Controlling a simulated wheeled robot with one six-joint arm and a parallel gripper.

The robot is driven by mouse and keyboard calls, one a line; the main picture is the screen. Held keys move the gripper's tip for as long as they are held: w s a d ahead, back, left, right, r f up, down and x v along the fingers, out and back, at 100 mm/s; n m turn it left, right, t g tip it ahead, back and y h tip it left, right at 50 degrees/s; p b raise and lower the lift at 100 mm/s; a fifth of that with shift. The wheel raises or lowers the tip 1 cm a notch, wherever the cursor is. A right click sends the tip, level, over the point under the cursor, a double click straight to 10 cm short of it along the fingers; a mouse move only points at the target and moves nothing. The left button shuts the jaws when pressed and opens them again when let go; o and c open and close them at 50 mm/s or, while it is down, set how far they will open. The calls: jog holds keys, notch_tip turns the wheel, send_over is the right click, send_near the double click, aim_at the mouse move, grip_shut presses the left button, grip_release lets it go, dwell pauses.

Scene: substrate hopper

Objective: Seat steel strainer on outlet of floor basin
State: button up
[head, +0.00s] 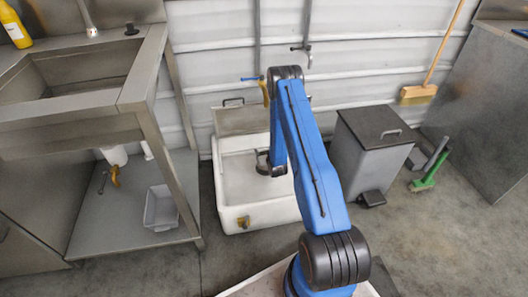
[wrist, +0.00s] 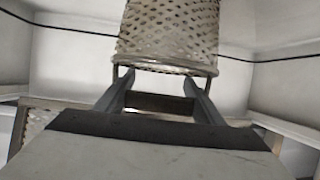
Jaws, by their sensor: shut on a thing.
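The white floor basin (head: 258,214) stands on the floor against the back wall, left of my arm in the head view. Its outlet is not visible. My gripper (head: 268,165) hangs over the right part of the basin, and I cannot make out the strainer there. In the wrist view my gripper (wrist: 160,76) is shut on the steel strainer (wrist: 170,32), a perforated cylinder with a plain band at the near end. The strainer's far end is cut off by the top of the frame.
A steel sink bench (head: 130,92) stands left, with a grey tub (head: 160,208) on its lower shelf. A grey pedal bin (head: 372,150) stands right of my arm. Open floor lies in front of the bin.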

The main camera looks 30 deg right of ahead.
jog(key=shift+f, duration=0.1)
jog(key=shift+f, duration=0.65)
jog(key=shift+f, duration=0.1)
dwell(0.3)
jog(key=shift+f, duration=0.45)
jog(key=o, duration=1.2)
jog(key=shift+s, duration=0.1)
